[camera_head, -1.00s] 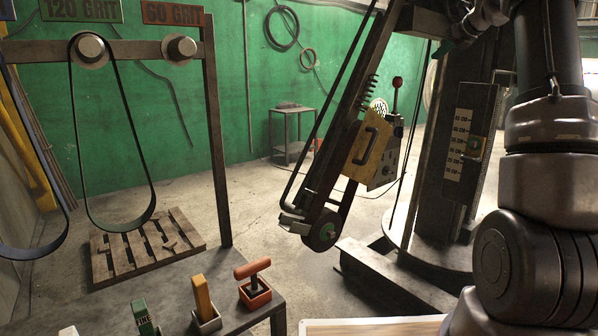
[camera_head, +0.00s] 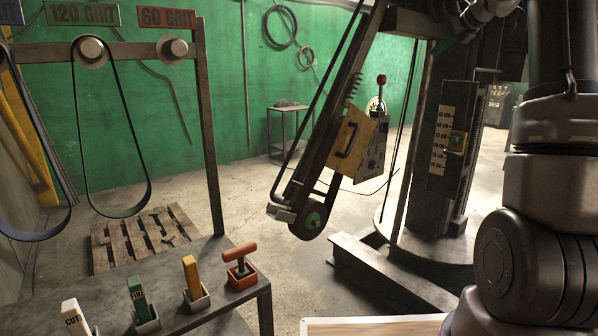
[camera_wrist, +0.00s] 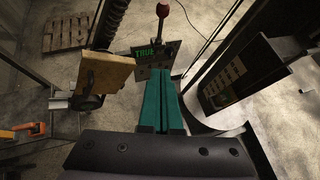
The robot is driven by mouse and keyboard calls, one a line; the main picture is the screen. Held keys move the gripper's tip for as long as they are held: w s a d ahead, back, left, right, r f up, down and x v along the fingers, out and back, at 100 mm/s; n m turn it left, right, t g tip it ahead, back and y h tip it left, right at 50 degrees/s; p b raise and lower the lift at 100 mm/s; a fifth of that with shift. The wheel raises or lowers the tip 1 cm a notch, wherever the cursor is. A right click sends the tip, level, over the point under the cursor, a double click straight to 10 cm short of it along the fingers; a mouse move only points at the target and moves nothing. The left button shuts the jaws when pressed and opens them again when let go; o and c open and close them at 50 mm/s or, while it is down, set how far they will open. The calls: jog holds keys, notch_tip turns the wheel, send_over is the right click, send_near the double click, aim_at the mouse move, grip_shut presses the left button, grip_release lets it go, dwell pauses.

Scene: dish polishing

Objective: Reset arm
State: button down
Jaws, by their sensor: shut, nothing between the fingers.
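My gripper (camera_wrist: 161,78) shows in the wrist view as two green fingers pressed together, with nothing between them. Its tips point toward a dark control panel (camera_wrist: 143,57) marked TRUE, with a red-knobbed lever (camera_wrist: 163,12). I cannot tell the gap between tips and panel. In the head view, part of my arm (camera_head: 560,180) fills the right side, and the gripper itself cannot be made out. The belt grinder (camera_head: 318,185) stands in the middle, with a yellow handled cover (camera_head: 352,143) and the lever (camera_head: 381,92).
A dark column (camera_head: 452,140) with a height scale stands right of the grinder on a broad metal base (camera_head: 390,270). A bench (camera_head: 215,265) at lower left holds several coloured handles in sockets. Belts hang from a rack (camera_head: 130,52). A pallet (camera_head: 145,235) lies on open floor.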

jog(key=s+a+f+n+g, duration=0.1)
jog(key=s+a+n, duration=0.65)
jog(key=s, duration=0.45)
jog(key=s+a+f+n+g, duration=0.1)
jog(key=s+a+n+g, duration=0.1)
jog(key=s+a+n, duration=0.8)
jog(key=s+a+f+n, duration=0.1)
jog(key=s+f+n, duration=0.2)
jog(key=s, duration=0.4)
jog(key=s+f+n+h, duration=0.1)
jog(key=s+f+n, duration=0.3)
jog(key=s, duration=0.3)
jog(key=s+a+f+n, duration=0.1)
jog(key=s+f+n, duration=0.2)
jog(key=s+f, duration=0.2)
jog(key=s, duration=0.2)
jog(key=shift+s+a+n+g, duration=0.35)
jog(key=shift+s+g, duration=0.05)
